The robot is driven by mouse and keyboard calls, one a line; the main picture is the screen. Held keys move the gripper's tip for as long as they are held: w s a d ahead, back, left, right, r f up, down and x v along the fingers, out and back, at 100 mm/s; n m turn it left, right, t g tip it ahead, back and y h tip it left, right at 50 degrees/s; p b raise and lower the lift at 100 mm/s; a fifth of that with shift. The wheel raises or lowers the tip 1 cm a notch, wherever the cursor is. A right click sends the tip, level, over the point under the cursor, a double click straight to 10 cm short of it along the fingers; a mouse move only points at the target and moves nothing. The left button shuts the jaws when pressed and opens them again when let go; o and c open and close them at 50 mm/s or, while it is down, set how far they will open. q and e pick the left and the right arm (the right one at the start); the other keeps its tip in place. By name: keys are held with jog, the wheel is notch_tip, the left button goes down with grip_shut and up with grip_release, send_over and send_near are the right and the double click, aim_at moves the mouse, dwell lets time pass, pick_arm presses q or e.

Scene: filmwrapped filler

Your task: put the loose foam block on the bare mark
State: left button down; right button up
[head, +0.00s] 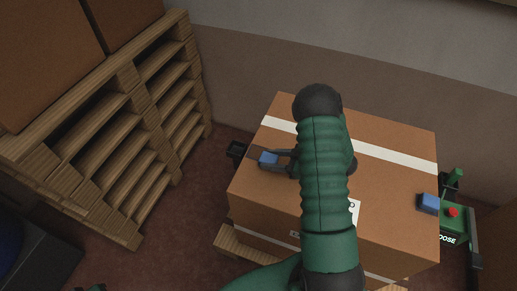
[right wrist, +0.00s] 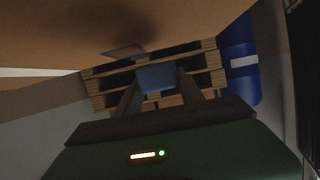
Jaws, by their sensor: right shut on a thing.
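A blue foam block (head: 268,159) is between the fingers of my right gripper (head: 272,160), over the left part of the cardboard box top (head: 395,190). In the right wrist view the block (right wrist: 157,77) sits between both fingertips, and the gripper is shut on it. I cannot tell whether it touches the box. A second blue block (head: 428,203) sits at the box's right edge. A pale grey patch (right wrist: 122,50) shows on the brown surface beside the held block in the wrist view; it may be the bare mark. My right arm hides the middle of the box.
White tape (head: 395,160) crosses the box, which rests on a pallet (head: 232,243). Stacked pallets (head: 120,130) stand at left. A blue drum (right wrist: 238,60) shows in the wrist view.

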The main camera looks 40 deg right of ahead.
send_over(260, 149)
jog(key=s+a, duration=0.1)
jog(key=s, duration=0.1)
jog(key=shift+s+a+f+b, duration=0.2)
jog(key=shift+f+b, duration=0.1)
jog(key=shift+f, duration=0.2)
jog(key=shift+w+a+r, duration=0.1)
jog(key=shift+w, duration=0.2)
jog(key=shift+a+f, duration=0.15)
jog(key=shift+f, duration=0.15)
notch_tip(260, 149, down, 3)
jog(key=shift+r+b, duration=0.15)
jog(key=shift+b, duration=0.3)
jog(key=shift+d, duration=0.5)
jog(key=o, duration=1.3)
pick_arm(q)
jog(key=shift+w+a+f, duration=0.15)
jog(key=shift+f, duration=0.3)
jog(key=shift+w+a+f, duration=0.1)
jog(key=shift+a+f, duration=0.05)
jog(key=shift+f, duration=0.3)
pick_arm(e)
jog(key=shift+a, duration=0.25)
